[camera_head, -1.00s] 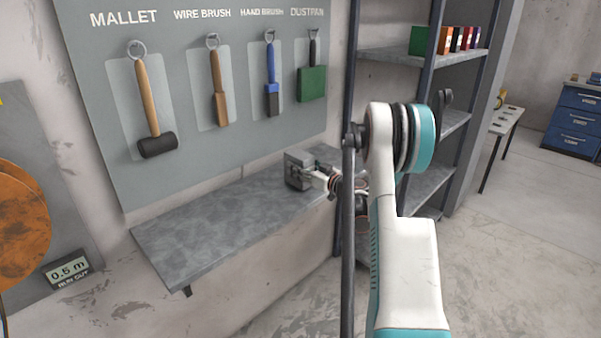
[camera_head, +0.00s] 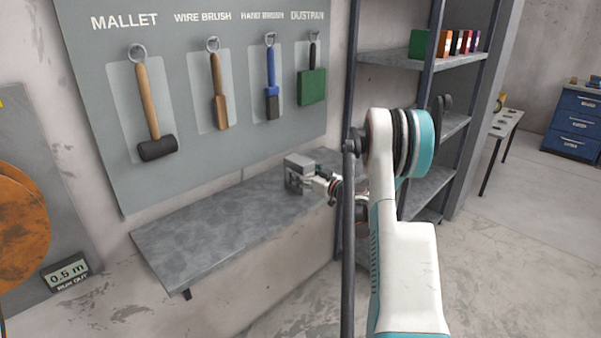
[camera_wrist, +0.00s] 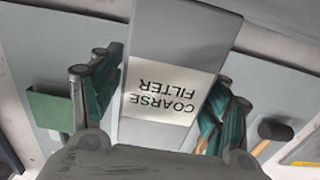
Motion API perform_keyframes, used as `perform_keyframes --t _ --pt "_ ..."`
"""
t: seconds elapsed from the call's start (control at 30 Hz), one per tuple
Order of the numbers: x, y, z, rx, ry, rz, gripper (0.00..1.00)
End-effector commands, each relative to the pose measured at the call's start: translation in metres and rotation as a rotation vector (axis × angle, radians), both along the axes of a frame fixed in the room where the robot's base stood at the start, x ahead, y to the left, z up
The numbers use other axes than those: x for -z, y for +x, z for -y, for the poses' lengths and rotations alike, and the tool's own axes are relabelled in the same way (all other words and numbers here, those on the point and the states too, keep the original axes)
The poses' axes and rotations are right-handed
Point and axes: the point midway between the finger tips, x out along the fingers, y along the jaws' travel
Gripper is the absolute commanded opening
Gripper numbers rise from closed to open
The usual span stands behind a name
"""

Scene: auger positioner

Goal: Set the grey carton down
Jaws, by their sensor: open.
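The grey carton (camera_head: 298,160) stands on the grey wall shelf (camera_head: 205,236), near its right end. In the wrist view the carton (camera_wrist: 180,30) fills the middle and bears a pale label reading COARSE FILTER, upside down. My gripper (camera_head: 303,184) is at the carton's front right side in the head view. In the wrist view its teal-padded fingers (camera_wrist: 163,92) are open, one on each side of the carton. Whether a pad still touches the carton is unclear. The carton's underside is hidden.
A tool board with a mallet (camera_head: 153,110), wire brush (camera_head: 218,95), hand brush (camera_head: 271,85) and green dustpan (camera_head: 312,86) hangs above the shelf. A rack (camera_head: 395,58) with coloured boxes stands at the right. The shelf's left part is clear.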

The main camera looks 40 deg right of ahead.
Motion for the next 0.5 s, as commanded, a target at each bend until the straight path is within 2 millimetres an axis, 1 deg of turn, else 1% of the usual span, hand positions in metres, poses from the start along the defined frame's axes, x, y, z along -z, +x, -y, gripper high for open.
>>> perform_keyframes --t 0.17,0.4,0.5 --pt "-0.002 -0.032 0.004 0.004 0.000 0.000 0.70" --pt "-0.002 -0.081 0.008 0.004 0.000 0.000 0.70" --pt "-0.001 -0.097 0.010 0.004 0.000 0.000 0.70"
